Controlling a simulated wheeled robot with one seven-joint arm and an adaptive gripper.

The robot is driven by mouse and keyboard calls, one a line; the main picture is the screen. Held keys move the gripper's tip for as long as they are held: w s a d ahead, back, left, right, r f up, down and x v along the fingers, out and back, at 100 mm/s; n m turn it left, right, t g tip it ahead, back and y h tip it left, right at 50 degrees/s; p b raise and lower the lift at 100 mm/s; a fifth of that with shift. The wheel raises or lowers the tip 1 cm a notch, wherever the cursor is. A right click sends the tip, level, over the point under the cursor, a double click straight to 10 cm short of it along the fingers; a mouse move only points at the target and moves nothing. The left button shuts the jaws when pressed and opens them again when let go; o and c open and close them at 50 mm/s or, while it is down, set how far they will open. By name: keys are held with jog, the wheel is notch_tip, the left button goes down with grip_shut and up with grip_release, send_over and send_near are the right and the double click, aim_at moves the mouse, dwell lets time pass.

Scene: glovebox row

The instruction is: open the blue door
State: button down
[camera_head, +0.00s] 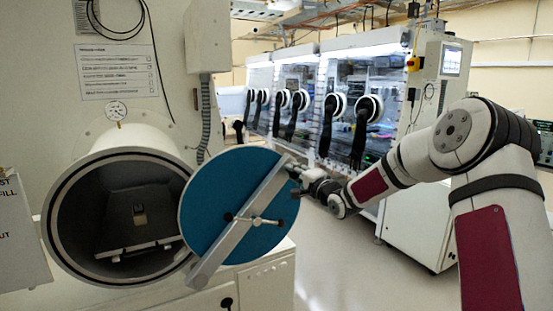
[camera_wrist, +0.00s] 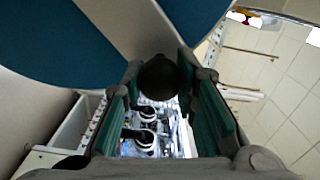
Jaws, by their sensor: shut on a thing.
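My gripper (camera_head: 296,190) is at the door's right edge. In the wrist view the gripper (camera_wrist: 160,85) is shut on a black ball knob (camera_wrist: 158,78) between its green-padded fingers. The blue door face (camera_wrist: 60,45) fills the upper left there. How the knob joins the handle is hard to see.
A shelf (camera_head: 140,248) lies inside the chamber. A grey box with a hose (camera_head: 208,40) hangs above the door. Glovebox cabinets (camera_head: 340,100) with black gloves stand behind, to the right. Bare floor (camera_head: 340,255) shows right of the door.

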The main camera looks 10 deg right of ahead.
jog(key=w+d+f+m+b, duration=0.1)
jog(key=d+f+m+b, duration=0.1)
jog(key=d+f, duration=0.5)
notch_tip(320, 180, down, 2)
jog(key=shift+w+d+f+m, duration=0.15)
jog(key=shift+w+m, duration=0.25)
jog(key=shift+m, duration=0.1)
jog(key=c, duration=1.3)
grip_release()
jog(key=v, duration=1.2)
jog(key=shift+f, duration=0.1)
